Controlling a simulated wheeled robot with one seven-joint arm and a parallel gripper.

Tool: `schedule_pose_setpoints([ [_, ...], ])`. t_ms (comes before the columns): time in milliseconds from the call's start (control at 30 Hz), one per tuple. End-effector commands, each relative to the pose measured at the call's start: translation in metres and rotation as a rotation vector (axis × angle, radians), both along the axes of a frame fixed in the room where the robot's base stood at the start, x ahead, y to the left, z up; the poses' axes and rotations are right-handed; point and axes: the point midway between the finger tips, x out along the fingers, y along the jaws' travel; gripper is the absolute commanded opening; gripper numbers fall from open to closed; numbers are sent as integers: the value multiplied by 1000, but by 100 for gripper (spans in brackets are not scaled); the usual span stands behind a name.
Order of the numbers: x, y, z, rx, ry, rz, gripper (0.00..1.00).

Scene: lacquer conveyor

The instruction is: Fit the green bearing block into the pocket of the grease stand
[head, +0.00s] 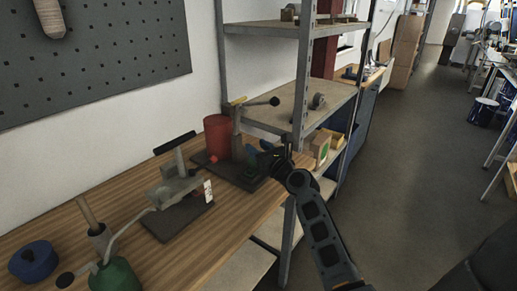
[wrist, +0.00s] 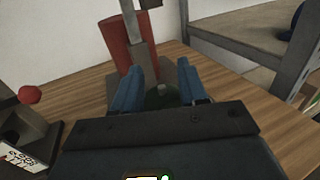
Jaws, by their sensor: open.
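The grease stand, with a red cylinder (head: 217,136), an upright post and a lever on a dark base (head: 222,168), is at the far end of the bench. My gripper (head: 262,160) is low over its right side. In the wrist view, the two blue fingers (wrist: 159,88) are open and apart. A dark green piece (wrist: 158,101) with a small grey knob shows between them, apparently the green bearing block; its lower part is hidden by my gripper. A little green also shows beside the gripper in the head view (head: 250,174). I cannot tell whether the block sits in the pocket.
A grey press-like fixture (head: 176,188) stands nearer on the wooden bench (head: 130,215). A green can (head: 115,276) and a blue round object (head: 34,261) are at the near left. A metal shelf unit (head: 301,80) rises just behind the stand.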

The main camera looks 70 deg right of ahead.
Motion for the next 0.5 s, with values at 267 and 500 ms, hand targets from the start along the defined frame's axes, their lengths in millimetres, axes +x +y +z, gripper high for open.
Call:
schedule_pose_setpoints([
  [267,-9,6,-2,2,2,0,42],
  [500,-40,28,-3,2,2,0,42],
])
